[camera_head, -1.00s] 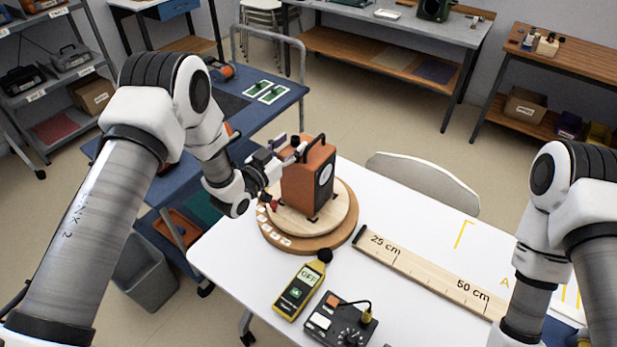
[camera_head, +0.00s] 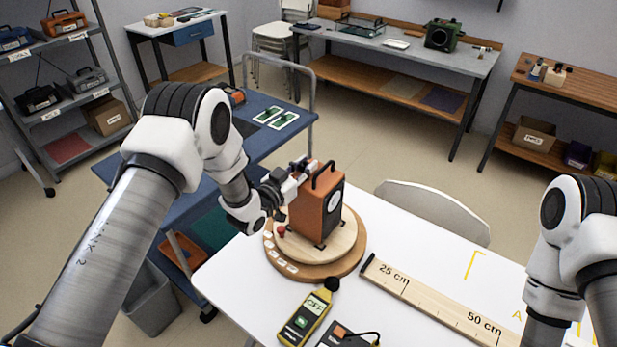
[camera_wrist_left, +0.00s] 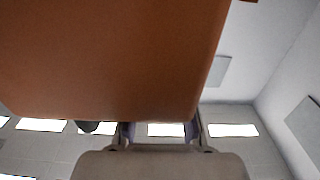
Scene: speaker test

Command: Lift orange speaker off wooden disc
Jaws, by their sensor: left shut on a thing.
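The orange speaker (camera_head: 307,215), with dark front, round white driver and black top handle, stands upright over the round wooden disc (camera_head: 346,238). Its small black feet appear to touch the disc; I see no clear gap. My left gripper (camera_head: 302,170) is at the speaker's upper left side and is shut on it; the exact contact is partly hidden. In the left wrist view the speaker's orange surface (camera_wrist_left: 110,60) fills the upper left, and my left gripper's fingers (camera_wrist_left: 157,132) run behind its edge. My right arm shows at the right; its gripper is out of view.
On the white table, a yellow sound meter (camera_head: 307,316) and a black control box (camera_head: 340,337) lie in front of the disc. A wooden ruler (camera_head: 440,305) lies to its right. A blue cart (camera_head: 255,145) stands behind left, and a grey chair (camera_head: 435,208) behind the table.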

